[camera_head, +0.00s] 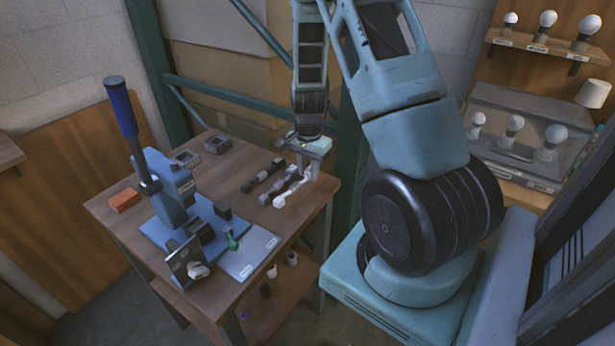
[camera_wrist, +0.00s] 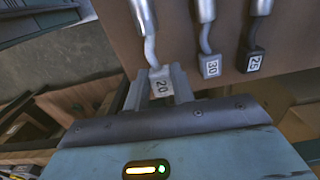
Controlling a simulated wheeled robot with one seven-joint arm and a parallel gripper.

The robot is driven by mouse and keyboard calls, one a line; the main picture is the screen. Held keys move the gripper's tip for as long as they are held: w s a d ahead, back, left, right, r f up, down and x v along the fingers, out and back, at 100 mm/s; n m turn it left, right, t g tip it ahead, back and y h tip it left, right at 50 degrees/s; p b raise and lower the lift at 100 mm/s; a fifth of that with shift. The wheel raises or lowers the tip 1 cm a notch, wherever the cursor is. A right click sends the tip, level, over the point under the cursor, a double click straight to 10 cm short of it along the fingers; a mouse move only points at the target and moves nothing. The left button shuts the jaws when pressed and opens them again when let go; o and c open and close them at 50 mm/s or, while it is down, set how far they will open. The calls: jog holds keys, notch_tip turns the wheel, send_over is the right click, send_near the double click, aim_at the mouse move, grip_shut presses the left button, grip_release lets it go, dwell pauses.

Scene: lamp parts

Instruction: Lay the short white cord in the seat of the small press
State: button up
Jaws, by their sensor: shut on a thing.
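The white cord (camera_head: 292,191) is the rightmost of three cords at the right side of the wooden table in the head view. In the wrist view, the white cord (camera_wrist: 148,42) ends in a white block marked 20. In the wrist view, my gripper (camera_wrist: 158,86) is shut on the white block, one finger on each side. I cannot tell whether the cord is clear of the table. The small blue press (camera_head: 172,190), with a raised blue-handled lever, stands at the table's left. Its seat is not clearly visible.
A grey cord marked 30 (camera_wrist: 207,40) and a dark cord marked 25 (camera_wrist: 256,32) lie alongside. Open tabletop lies between the cords and press.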

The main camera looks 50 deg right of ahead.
jog(key=shift+f+p, duration=0.35)
jog(key=shift+f, duration=1)
jog(key=shift+f, duration=0.3)
jog(key=o, duration=1)
jog(key=shift+r, duration=0.1)
